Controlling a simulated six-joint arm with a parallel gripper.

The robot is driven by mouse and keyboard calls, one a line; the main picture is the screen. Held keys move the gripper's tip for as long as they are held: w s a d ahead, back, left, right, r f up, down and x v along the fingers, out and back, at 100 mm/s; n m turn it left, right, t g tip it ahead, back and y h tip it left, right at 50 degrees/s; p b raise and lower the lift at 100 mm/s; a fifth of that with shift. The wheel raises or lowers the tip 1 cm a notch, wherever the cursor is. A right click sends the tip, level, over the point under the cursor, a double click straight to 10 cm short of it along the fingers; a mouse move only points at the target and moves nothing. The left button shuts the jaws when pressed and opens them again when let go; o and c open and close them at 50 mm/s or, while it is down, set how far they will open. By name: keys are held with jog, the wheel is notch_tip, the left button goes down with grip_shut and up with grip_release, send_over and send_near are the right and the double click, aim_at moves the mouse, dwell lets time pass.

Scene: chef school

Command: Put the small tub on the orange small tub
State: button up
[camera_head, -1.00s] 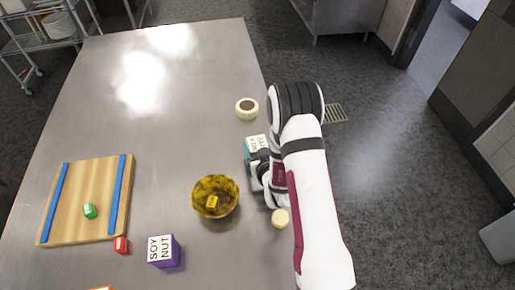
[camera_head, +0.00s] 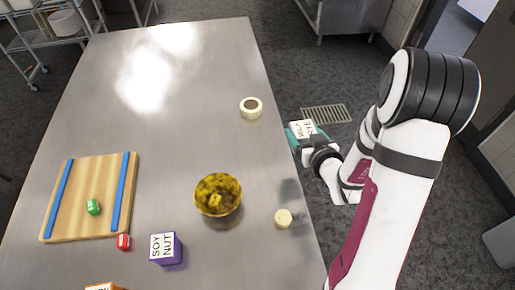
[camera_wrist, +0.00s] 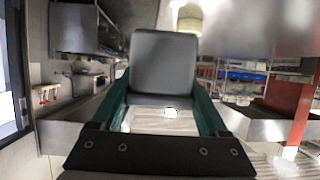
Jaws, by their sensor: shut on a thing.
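A small tub with a white lettered top (camera_head: 302,128) is held in my gripper (camera_head: 299,134), beyond the table's right edge in the head view. In the wrist view the same tub shows as a grey block (camera_wrist: 163,62) between the two teal fingers (camera_wrist: 164,95), which are shut on it. The orange small tub (camera_head: 106,288) is at the bottom edge of the head view, left of centre, and mostly cut off; part of its white lettered top shows. My gripper is far up and to the right of it.
A purple tub marked SOY NUT (camera_head: 166,248) stands on the table (camera_head: 190,130), near a yellow-brown bowl (camera_head: 218,205). A wooden board (camera_head: 70,200), small red (camera_head: 123,241) and green (camera_head: 93,207) pieces, a pale ring (camera_head: 251,107) and a pale round piece (camera_head: 283,218) are also there.

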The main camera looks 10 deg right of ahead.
jog(key=w+a+r+n+g+y, duration=0.1)
jog(key=a+r+n+y, duration=0.15)
jog(key=a, duration=0.55)
jog(key=a+r+n+g+y, duration=0.1)
jog(key=a+n+y, duration=0.3)
jog(key=a, duration=0.5)
jog(key=s+a+r+n+g+y, duration=0.1)
jog(key=s+a+n+g+y, duration=0.2)
jog(key=a, duration=0.5)
jog(key=s+a+r+n+g+y, duration=0.2)
jog(key=s+a+n+g, duration=0.2)
jog(key=a, duration=0.3)
jog(key=n+g, duration=0.9)
jog(key=g, duration=0.1)
send_over(109, 285)
jog(key=s+a, duration=0.2)
jog(key=shift+m, duration=0.25)
notch_tip(109, 285, down, 6)
jog(key=shift+s+d+r, duration=0.1)
jog(key=shift+s, duration=0.05)
jog(key=shift+s+a+f, duration=0.1)
jog(key=shift+a+f, duration=0.05)
jog(key=shift+f, duration=0.95)
jog(key=shift+a+f, duration=0.1)
jog(key=shift+f, duration=1)
jog(key=shift+f, duration=0.1)
